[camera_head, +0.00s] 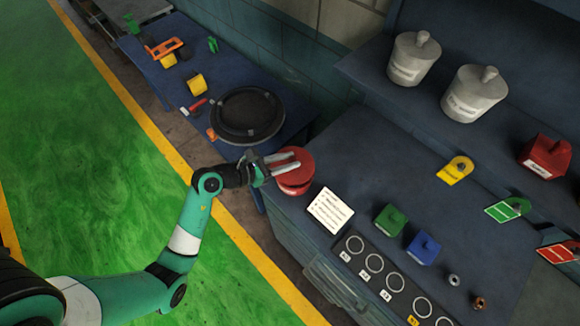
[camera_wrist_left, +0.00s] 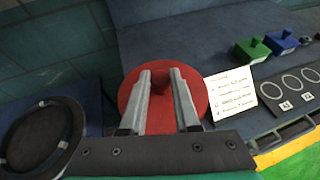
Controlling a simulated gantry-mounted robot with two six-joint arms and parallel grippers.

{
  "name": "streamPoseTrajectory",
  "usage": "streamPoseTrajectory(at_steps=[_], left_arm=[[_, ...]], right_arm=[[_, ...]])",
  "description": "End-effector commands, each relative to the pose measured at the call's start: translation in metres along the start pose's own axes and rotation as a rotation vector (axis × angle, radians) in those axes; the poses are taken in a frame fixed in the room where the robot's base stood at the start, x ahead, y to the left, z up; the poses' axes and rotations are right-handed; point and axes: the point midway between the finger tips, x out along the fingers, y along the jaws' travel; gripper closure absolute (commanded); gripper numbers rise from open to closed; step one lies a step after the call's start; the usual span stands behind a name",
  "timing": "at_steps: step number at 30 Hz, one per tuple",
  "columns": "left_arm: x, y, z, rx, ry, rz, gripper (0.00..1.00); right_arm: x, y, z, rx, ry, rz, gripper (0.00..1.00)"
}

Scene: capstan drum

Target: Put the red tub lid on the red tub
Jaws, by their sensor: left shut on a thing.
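The tub is hidden below the lid in that view. My right gripper is not in view.
A white written card (camera_head: 330,210) lies just right of the tub. Green (camera_head: 390,220) and blue (camera_head: 423,248) boxes and a row of rings (camera_head: 374,263) are farther right. A black round tray (camera_head: 247,115) is on the lower table to the left. Grey canisters (camera_head: 413,58) stand on the shelf.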

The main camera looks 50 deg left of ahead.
Motion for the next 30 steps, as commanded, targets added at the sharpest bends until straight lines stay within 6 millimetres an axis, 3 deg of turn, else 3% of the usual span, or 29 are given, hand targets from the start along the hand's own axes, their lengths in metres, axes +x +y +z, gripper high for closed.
streamPoseTrajectory(at_steps=[7, 13, 29, 30], left_arm=[[0.013, 0.003, -0.008, 0.000, 0.000, -0.001, 1.00], [0.024, 0.003, -0.035, -0.001, 0.001, 0.001, 1.00], [0.028, 0.003, -0.043, -0.001, 0.000, 0.000, 1.00], [0.027, 0.003, -0.043, -0.001, 0.000, 0.000, 0.66]], right_arm=[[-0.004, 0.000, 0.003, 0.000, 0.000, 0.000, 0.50], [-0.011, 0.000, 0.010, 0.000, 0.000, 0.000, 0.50], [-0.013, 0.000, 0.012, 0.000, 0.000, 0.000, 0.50], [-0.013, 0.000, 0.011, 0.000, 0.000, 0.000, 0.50]])
